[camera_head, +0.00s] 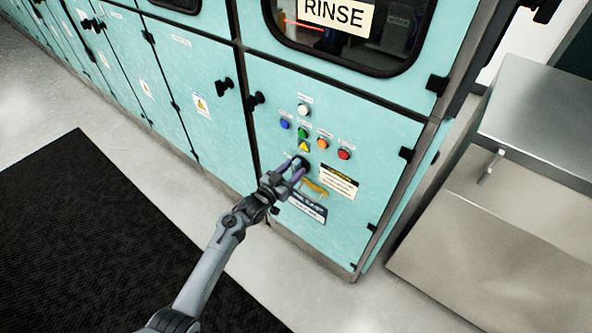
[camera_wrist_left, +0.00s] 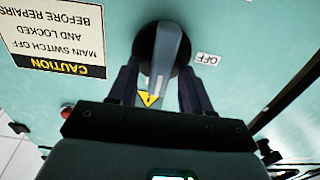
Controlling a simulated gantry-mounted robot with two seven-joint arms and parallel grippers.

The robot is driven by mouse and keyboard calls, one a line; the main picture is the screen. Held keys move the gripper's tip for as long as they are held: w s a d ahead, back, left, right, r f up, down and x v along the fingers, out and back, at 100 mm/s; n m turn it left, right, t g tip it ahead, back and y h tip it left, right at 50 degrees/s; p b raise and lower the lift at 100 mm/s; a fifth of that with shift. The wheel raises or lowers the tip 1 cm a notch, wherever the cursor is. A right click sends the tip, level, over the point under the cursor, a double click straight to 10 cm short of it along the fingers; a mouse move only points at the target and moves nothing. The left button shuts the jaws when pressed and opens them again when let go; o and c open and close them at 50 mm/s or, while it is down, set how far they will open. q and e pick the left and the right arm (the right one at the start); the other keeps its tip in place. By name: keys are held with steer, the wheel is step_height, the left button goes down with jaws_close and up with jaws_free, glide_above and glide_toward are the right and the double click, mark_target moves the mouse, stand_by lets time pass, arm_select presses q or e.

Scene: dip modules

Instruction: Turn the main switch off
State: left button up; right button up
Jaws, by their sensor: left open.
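The main switch is a round black knob with a grey handle (camera_wrist_left: 166,55) in the left wrist view. In the head view the dark knob (camera_head: 304,162) is partly hidden by my gripper on the teal front panel. My left gripper (camera_head: 296,170) is open in front of it. In the left wrist view its dark fingers (camera_wrist_left: 158,92) stand on either side of the handle's near end, with gaps showing; contact cannot be told. An OFF label (camera_wrist_left: 207,59) is beside the knob. My right gripper is not in view.
Coloured push buttons, including a red one (camera_head: 344,154), sit above the switch. A caution label (camera_head: 339,181) is right of it. A steel bench (camera_head: 500,200) stands at the right. A black mat (camera_head: 80,220) lies on the floor at the left.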

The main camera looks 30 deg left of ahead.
arm_select(q)
steer(key=shift+w+d, duration=0.15)
steer(key=shift+w, duration=0.9)
steer(key=shift+c, duration=0.3)
jaws_close()
